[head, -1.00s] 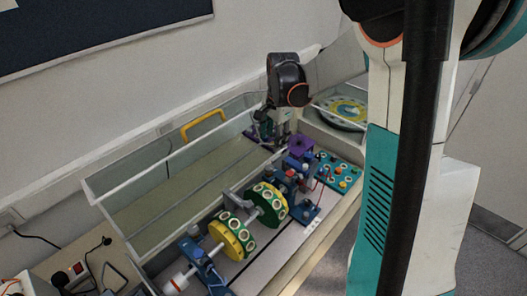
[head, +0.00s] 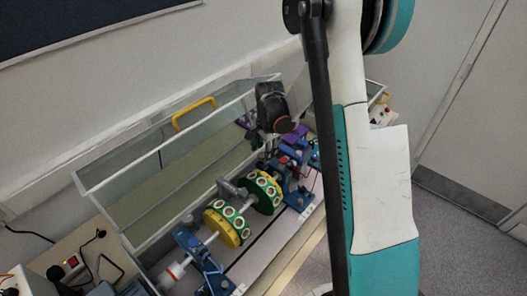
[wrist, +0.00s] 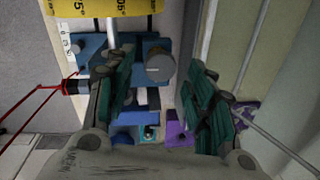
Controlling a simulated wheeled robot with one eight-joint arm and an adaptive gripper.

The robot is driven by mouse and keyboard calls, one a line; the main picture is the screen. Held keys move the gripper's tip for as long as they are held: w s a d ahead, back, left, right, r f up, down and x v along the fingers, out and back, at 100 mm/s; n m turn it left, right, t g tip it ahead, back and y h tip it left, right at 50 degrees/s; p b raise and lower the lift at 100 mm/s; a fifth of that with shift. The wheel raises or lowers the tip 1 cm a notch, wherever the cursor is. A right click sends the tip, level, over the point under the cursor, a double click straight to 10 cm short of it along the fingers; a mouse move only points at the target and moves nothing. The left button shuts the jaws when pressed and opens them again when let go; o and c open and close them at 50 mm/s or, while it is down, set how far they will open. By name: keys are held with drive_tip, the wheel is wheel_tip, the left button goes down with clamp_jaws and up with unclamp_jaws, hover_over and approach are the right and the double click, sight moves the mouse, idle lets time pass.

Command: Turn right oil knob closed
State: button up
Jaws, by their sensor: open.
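A grey round knob (wrist: 158,66) sticks out from a blue block (wrist: 100,52) in the wrist view. I take it for the oil knob, but no label shows. My gripper (wrist: 160,84) is open; its two green fingers are left and right of the knob in the picture, with nothing between them gripped. Whether a finger touches the knob or block cannot be told. In the head view my gripper (head: 270,138) is low behind the green disc at the far bearing, its fingertips mostly hidden, and the knob cannot be made out there.
A yellow disc (head: 222,227) and a green disc (head: 263,192) sit on the shaft. A clear-walled cover with a yellow handle (head: 194,111) stands behind. Red cables (wrist: 35,98) run left of the block. A purple part (wrist: 178,134) lies below the knob in the picture.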

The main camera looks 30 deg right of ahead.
drive_tip(key=shift+f, duration=0.3)
drive_tip(key=c, duration=1.1)
